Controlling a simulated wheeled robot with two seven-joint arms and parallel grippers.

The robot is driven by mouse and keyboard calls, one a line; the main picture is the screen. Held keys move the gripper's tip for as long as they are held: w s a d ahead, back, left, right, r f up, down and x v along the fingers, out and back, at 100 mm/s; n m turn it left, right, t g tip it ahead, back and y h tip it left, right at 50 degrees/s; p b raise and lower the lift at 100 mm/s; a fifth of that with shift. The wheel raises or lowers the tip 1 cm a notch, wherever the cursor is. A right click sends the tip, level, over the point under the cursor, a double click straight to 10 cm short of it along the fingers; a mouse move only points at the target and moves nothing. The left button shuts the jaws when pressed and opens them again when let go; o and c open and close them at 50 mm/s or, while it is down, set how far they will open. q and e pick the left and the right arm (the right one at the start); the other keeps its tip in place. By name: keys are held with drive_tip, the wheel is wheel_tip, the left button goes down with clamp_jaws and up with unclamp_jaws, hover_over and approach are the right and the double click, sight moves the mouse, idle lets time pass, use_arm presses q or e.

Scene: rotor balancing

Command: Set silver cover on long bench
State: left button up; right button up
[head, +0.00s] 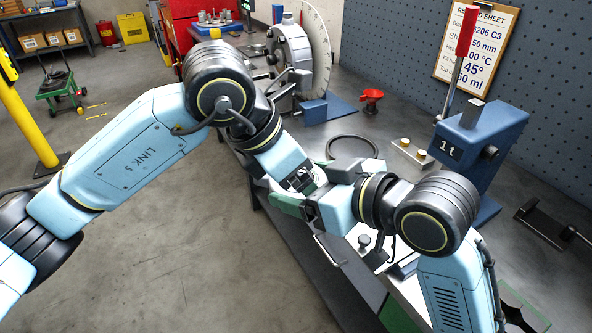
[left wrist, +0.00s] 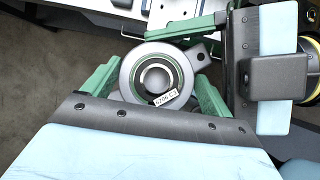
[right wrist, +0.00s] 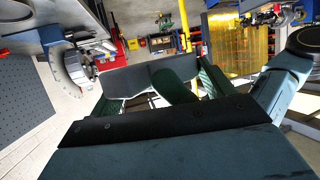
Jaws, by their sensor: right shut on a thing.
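The silver cover (left wrist: 128,82) is a round metal housing with a side ear and a ring tagged "6206 C3" in its middle. My right gripper (right wrist: 157,80) is shut on it, one green finger along its upper edge in the left wrist view. My left gripper (left wrist: 158,72) is open, with its green fingers on either side of the cover; whether they touch it is unclear. Both grippers meet in front of the bench edge in the head view, where they mostly hide the cover. The long grey bench (head: 408,112) runs along the pegboard wall.
A machine with a large disc (head: 318,45) stands farther back. Some bench surface is bare around the funnel.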

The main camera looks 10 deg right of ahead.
use_arm(q)
drive_tip(key=shift+w, duration=0.1)
drive_tip(key=c, duration=0.7)
use_arm(e)
drive_tip(key=shift+r, duration=0.1)
use_arm(q)
drive_tip(key=shift+r, duration=0.1)
drive_tip(key=shift+c, duration=0.2)
use_arm(e)
drive_tip(key=o, duration=1.2)
drive_tip(key=shift+o, duration=0.2)
